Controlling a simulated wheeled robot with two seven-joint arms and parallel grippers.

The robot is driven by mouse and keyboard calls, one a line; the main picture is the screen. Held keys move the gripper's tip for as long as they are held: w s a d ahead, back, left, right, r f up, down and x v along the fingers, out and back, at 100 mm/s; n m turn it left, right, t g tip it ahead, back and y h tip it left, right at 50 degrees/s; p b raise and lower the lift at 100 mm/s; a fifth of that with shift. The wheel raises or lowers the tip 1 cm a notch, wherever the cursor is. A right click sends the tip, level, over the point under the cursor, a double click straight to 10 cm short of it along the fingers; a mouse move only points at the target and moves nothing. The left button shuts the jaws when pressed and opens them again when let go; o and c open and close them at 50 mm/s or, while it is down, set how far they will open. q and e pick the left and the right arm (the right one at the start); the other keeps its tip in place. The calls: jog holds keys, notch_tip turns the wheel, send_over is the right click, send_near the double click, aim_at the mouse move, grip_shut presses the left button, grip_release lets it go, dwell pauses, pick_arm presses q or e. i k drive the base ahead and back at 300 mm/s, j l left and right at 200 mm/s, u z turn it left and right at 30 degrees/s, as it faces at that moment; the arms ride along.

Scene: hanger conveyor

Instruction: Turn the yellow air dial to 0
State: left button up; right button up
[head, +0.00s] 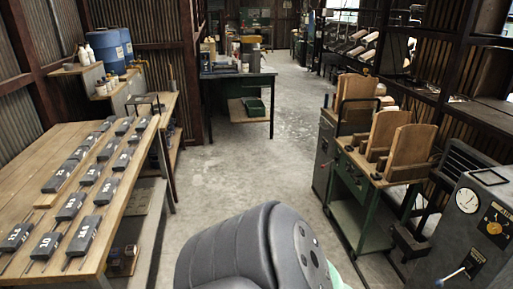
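A grey machine cabinet (445,234) stands at the right edge. Its sloped face carries a round white gauge (467,199) and, right of it, a dark plate with a yellow dial (494,226). The dial is small and partly cut by shadow, so its pointer setting cannot be read. Below them a lever with a white knob (440,282) and a dark plate (474,263) stick out near the bottom edge. Neither of my grippers shows in the head view.
A wooden table (120,205) with several dark numbered blocks stands at the left. A green cart (362,215) with wooden boards stands left of the cabinet. A dark workbench (238,90) is farther back. The concrete floor (262,160) between them is clear.

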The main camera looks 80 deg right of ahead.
aim_at(494, 228)
jog(key=z, duration=4.5)
